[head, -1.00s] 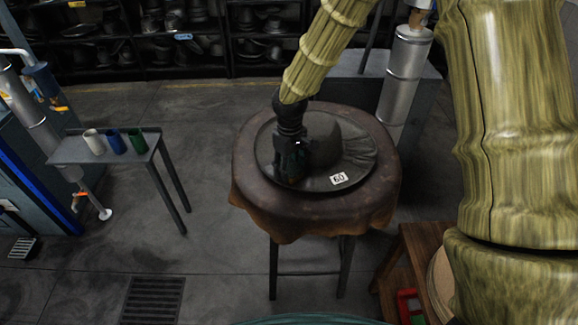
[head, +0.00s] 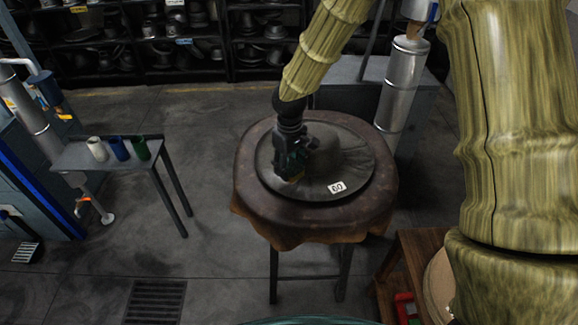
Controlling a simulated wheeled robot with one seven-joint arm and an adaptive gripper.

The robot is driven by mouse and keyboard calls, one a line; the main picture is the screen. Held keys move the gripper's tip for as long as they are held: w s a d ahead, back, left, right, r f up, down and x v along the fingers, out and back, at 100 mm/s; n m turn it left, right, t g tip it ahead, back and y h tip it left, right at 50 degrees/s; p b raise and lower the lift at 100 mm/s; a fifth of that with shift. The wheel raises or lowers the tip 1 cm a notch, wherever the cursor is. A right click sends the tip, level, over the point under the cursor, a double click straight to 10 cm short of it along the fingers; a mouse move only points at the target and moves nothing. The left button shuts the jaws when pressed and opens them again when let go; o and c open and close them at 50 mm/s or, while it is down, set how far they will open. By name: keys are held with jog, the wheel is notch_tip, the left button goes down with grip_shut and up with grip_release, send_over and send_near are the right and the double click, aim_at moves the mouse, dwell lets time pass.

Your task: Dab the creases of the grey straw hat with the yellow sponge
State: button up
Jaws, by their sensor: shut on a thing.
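The grey straw hat (head: 345,175) lies on a round, leather-covered stand (head: 385,205), its brim spread wide and a white number tag on its front right. The brim looks mostly smooth on the right; I cannot make out clear creases. My gripper (head: 292,170) points down over the front left of the hat, in front of the crown.
A small grey side table (head: 88,158) with white, blue and green cups stands at the left. A wooden bench (head: 405,262) with a red item is at the lower right. Shelves of dark hats (head: 170,45) line the back. A metal cylinder (head: 402,85) stands behind the stand.

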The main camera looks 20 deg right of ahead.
jog(key=shift+r+p, duration=3.25)
jog(key=shift+r, duration=1.35)
jog(key=shift+r+n+p, duration=0.4)
jog(key=shift+n+p, duration=0.1)
jog(key=shift+p, duration=0.1)
jog(key=shift+r+n+p, duration=0.15)
jog(key=shift+n+p, duration=0.35)
jog(key=shift+n, duration=0.3)
jog(key=shift+f, duration=0.2)
notch_tip(320, 180, down, 6)
jog(key=b, duration=1)
